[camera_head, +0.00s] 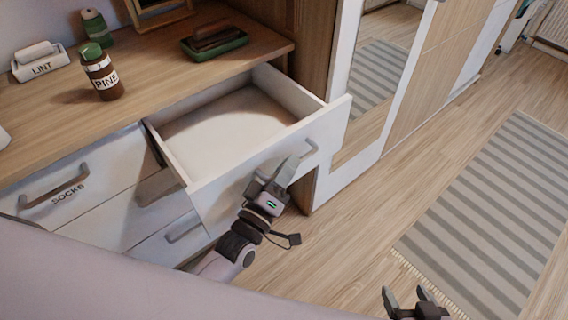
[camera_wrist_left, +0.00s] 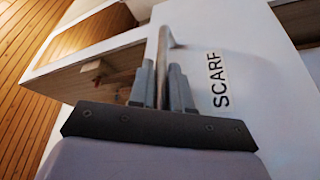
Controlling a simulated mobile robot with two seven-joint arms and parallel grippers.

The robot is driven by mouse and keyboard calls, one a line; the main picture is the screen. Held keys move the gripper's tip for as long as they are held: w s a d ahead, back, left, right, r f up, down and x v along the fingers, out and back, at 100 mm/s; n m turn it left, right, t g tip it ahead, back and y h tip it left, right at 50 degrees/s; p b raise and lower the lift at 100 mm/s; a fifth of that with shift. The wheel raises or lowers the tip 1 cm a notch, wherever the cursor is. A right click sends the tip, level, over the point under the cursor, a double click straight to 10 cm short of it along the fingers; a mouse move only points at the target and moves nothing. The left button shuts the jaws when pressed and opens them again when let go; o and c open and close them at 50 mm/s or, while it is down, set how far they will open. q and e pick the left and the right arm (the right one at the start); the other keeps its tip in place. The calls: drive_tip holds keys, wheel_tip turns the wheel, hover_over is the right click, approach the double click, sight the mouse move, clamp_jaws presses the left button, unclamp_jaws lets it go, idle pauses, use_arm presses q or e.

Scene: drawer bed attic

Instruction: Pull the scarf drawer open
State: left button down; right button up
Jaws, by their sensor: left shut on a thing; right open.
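The scarf drawer (camera_head: 258,157) stands pulled out from the dresser in the head view, and its inside looks empty. In the left wrist view its white front (camera_wrist_left: 240,50) carries the label SCARF. My left gripper (camera_head: 275,172) is shut on the drawer's grey bar handle (camera_head: 307,150). The handle also shows between the fingers in the left wrist view (camera_wrist_left: 162,50). My right gripper (camera_head: 414,297) is open and empty at the bottom edge of the head view, apart from the dresser.
The socks drawer (camera_head: 70,200) is shut to the left. A brown PINE bottle (camera_head: 103,77), a LINT holder (camera_head: 40,62), a green bottle (camera_head: 97,28) and a green tray with a brush (camera_head: 214,44) stand on top. A mirrored wardrobe (camera_head: 385,70) is at right. The floor by the striped rug (camera_head: 490,210) is clear.

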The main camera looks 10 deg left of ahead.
use_arm(q)
drive_tip(key=c, duration=1.4)
unclamp_jaws()
drive_tip(key=shift+s, duration=0.1)
drive_tip(key=shift+v, duration=3.5)
drive_tip(key=shift+a, duration=0.1)
drive_tip(key=s+a+f+m+g+y+p, duration=0.1)
drive_tip(key=s+a+m+g+p, duration=0.1)
drive_tip(key=s+a+m+g, duration=0.1)
drive_tip(key=s+a+f+m+g+y+p, duration=0.1)
drive_tip(key=s+a+f+m+g+p, duration=0.1)
drive_tip(key=s+a+m+g, duration=0.1)
drive_tip(key=s+a+f+m+g+y+p, duration=0.2)
drive_tip(key=s+a+m+g, duration=0.1)
drive_tip(key=s+m, duration=0.1)
drive_tip(key=shift+s+a+f, duration=0.1)
drive_tip(key=shift+s+f, duration=0.15)
drive_tip(key=shift+s, duration=0.2)
